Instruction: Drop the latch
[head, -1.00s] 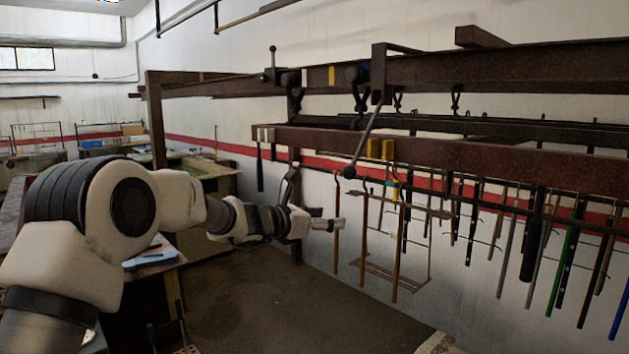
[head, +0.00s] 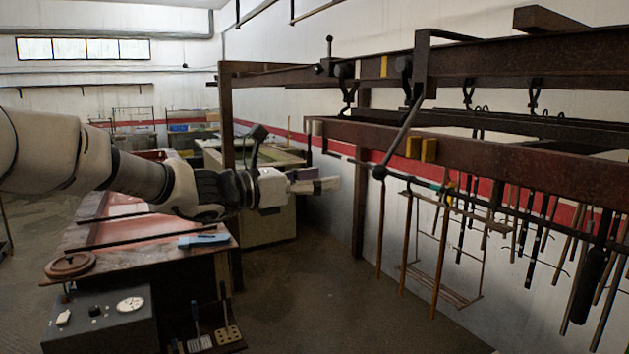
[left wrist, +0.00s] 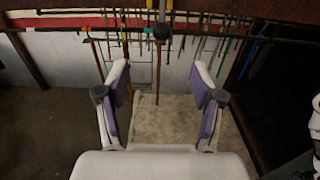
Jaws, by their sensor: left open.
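A dark lever (head: 401,132) with a round black knob (head: 379,172) at its lower end slants down and left from the rusty rack frame. I take this to be the latch, though the picture does not make it certain. My left gripper (head: 318,184) is open and empty, left of the knob and about level with it in the head view, with a gap between. In the left wrist view the knob (left wrist: 161,32) shows beyond and above the open fingers (left wrist: 160,78), roughly centred between them. My right gripper is out of view.
Yellow blocks (head: 429,150) sit on the rusty lower rail (head: 500,165). Several rods and tools hang below it, including a wooden rod (head: 380,230). A workbench (head: 150,255) stands at the left. The floor (head: 320,290) below the gripper is clear.

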